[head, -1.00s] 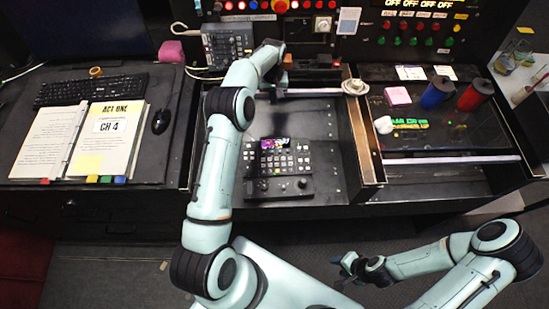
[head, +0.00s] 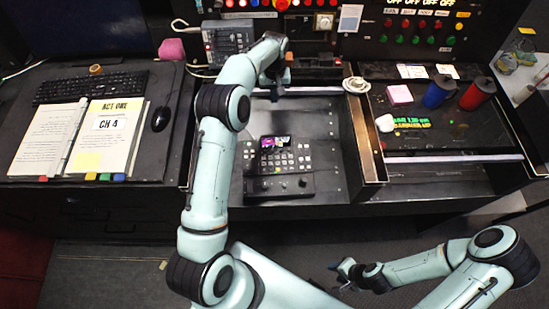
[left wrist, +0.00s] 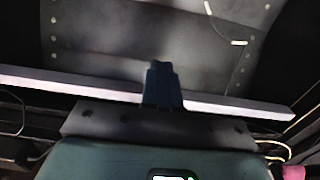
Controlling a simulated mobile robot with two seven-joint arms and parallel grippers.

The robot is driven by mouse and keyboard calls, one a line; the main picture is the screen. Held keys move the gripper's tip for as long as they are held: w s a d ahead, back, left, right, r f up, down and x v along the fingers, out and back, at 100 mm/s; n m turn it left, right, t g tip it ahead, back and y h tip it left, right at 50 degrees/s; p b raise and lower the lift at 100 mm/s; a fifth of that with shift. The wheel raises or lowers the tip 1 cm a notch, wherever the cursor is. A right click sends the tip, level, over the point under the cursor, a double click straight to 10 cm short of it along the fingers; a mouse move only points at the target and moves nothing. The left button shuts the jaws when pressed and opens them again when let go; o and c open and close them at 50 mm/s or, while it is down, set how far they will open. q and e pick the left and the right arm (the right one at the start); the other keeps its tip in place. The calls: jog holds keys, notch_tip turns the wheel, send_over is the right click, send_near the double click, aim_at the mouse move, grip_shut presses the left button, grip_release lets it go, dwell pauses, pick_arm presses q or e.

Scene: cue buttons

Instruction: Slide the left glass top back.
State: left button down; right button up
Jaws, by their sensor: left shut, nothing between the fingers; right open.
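The pale front strip of the left glass top (head: 315,91) lies across the back of the left bay, close to the back panel. The clear glass itself is hard to make out. My left gripper (head: 281,84) is shut and empty at this strip, near its left part. In the left wrist view the fingers (left wrist: 162,84) stand in front of the strip (left wrist: 230,104), which runs across the picture; I cannot tell whether they touch it. My right gripper (head: 346,277) is open and empty, low in front of the desk.
A control panel (head: 279,168) sits in the open left bay. A white cup on a saucer (head: 356,85) stands on the divider at the right. An open binder (head: 80,137) lies on the left desk.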

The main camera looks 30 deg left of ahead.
pick_arm(q)
notch_tip(320, 180, up, 6)
jog(key=shift+f+p, duration=0.1)
jog(key=shift+p, duration=0.45)
pick_arm(e)
jog(key=shift+w+r, duration=0.85)
jog(key=shift+w, duration=0.15)
pick_arm(q)
jog(key=shift+s+f, duration=0.1)
